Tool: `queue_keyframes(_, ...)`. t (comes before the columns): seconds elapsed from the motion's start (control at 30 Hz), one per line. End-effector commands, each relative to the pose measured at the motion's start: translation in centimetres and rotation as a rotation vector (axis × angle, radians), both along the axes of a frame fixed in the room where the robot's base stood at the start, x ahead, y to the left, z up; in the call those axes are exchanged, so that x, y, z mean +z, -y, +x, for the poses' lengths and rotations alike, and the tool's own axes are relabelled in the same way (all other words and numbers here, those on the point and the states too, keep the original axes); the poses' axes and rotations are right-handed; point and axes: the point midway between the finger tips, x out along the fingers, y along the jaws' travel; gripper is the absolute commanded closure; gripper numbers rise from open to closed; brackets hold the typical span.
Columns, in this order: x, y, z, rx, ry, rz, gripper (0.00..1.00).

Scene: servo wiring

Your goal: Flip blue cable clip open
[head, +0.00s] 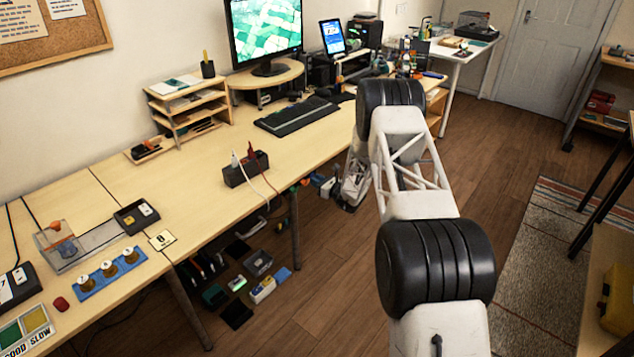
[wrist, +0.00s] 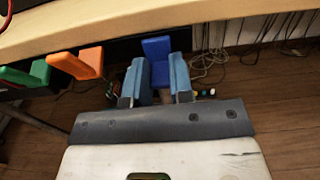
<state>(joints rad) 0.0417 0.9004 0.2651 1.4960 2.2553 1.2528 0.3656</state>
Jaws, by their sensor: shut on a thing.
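The blue cable clip (wrist: 157,58) is at the table's edge in the upper middle of the wrist view. An upright blue plate and a lower blue part of it show between my fingers. My gripper (wrist: 157,82) has light-blue finger pads, one on each side of the clip, and is shut on it. Whether the clip's flap is open or closed I cannot tell. In the head view my arm reaches down beside the table's right edge, and the clip and fingertips there are too small to make out.
An orange clip (wrist: 80,64) and a green clip (wrist: 28,75) sit along the same edge, left of the blue one. The tabletop edge (wrist: 120,28) runs close by. Loose cables (wrist: 210,62) hang to the right. A power strip (head: 246,168) stands on the table.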

Motion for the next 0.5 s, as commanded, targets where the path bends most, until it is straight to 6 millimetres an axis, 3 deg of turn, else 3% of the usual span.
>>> queue_keyframes(0.5, 0.41, 0.13, -0.22, 0.001, -0.072, -0.072, 1.0)
